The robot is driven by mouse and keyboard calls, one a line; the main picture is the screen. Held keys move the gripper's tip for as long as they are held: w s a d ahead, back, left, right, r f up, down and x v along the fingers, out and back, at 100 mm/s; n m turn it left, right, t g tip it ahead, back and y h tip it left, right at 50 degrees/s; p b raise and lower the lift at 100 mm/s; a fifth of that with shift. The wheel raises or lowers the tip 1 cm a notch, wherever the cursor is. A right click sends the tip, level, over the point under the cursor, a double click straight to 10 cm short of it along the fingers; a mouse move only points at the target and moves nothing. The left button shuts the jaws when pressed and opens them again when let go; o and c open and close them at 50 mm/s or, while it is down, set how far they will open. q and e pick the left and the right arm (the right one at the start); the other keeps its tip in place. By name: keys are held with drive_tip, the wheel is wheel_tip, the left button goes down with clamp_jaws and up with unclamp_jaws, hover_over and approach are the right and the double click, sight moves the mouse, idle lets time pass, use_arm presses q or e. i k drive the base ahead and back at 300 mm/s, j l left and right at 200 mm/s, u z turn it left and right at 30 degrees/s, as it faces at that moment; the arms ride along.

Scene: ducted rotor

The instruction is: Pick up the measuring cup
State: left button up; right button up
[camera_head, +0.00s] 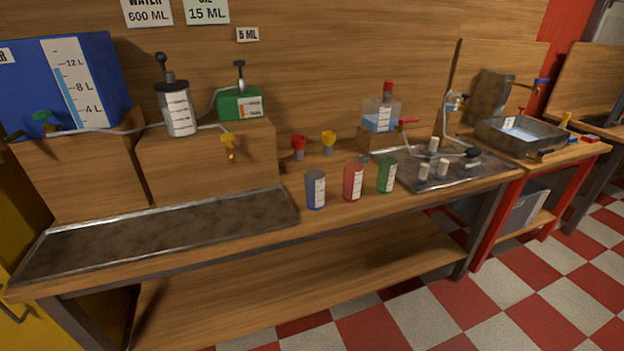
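Three cups with white scale labels stand upright in a row on the wooden workbench: a blue cup (315,190), a red cup (353,184) and a green cup (386,175). They stand near the bench's front edge, right of the metal tray, with small gaps between them. I cannot tell which of them is the measuring cup. Neither of my grippers shows in the head view.
Left of the cups lies a shallow metal tray (150,235). Behind it are wooden boxes (205,165) bearing a blue tank (88,85), a clear graduated cylinder (178,105) and a green container (238,104). A metal plate (455,176) with several pegs lies right.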

sight(314, 179)
drive_tip(key=i+l+u, duration=0.1)
drive_tip(key=l, duration=0.25)
drive_tip(key=i+l+u, duration=0.15)
drive_tip(key=l, duration=0.25)
drive_tip(key=i+l+u, duration=0.1)
drive_tip(key=l, duration=0.25)
drive_tip(key=i+l+u, duration=0.15)
drive_tip(key=l, duration=0.25)
drive_tip(key=i+l+u, duration=0.1)
drive_tip(key=l, duration=0.3)
